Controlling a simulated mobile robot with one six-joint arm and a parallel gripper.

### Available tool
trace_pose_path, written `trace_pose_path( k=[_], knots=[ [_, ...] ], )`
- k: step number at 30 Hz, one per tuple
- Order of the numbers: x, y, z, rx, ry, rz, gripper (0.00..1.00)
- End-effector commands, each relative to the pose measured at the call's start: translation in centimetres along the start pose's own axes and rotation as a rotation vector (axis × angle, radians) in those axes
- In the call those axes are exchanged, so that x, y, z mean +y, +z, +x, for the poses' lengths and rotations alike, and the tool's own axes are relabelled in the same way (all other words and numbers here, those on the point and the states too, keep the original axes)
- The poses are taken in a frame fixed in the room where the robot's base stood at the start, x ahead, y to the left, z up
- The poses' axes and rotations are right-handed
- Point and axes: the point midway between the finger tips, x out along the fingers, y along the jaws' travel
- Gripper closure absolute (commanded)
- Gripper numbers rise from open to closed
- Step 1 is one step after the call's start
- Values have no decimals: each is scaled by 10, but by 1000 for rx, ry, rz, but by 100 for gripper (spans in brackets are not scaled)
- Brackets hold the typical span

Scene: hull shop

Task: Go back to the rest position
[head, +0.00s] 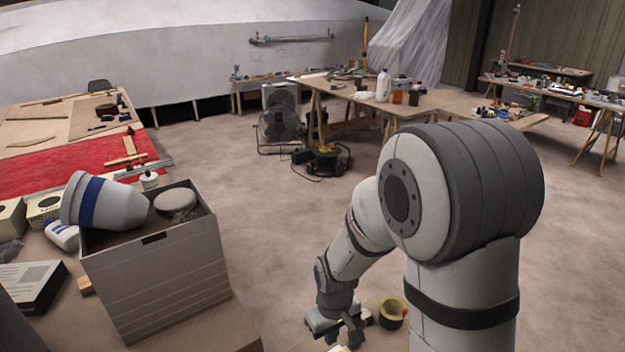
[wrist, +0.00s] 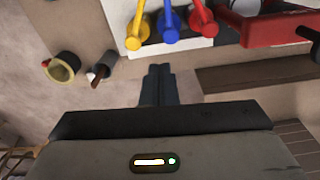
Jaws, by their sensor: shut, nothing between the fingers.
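My gripper (wrist: 158,72) is shut and empty in the wrist view, its two dark fingers side by side. Below the fingertips is a white panel with yellow, blue and red handled pieces (wrist: 168,20); I cannot tell whether the fingers touch anything. In the head view my arm is bent forward and down, and my gripper (head: 345,335) is low near the bottom edge, partly hidden by my wrist.
A yellow-rimmed pot (head: 392,312) stands just right of my gripper. A red tool (wrist: 275,28) lies at the wrist view's right. A grey box (head: 155,270) stands left, with a tilted pot (head: 105,203) on top. Open floor (head: 270,230) lies beyond.

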Motion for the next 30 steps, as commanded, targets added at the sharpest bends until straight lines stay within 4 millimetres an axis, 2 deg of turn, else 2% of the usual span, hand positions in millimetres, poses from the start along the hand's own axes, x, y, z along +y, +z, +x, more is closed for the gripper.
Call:
trace_pose_path(
  k=[1,6,12,15,21,25,30],
  knots=[
    [8,5,-23,27,7,37,100],
    [25,32,-83,82,24,155,100],
    [36,75,-143,146,45,293,100],
    [38,99,-167,176,55,359,100],
    [36,136,-196,220,70,458,100],
    [34,148,-203,232,74,488,100],
    [33,151,-205,234,75,496,100]
  ],
)
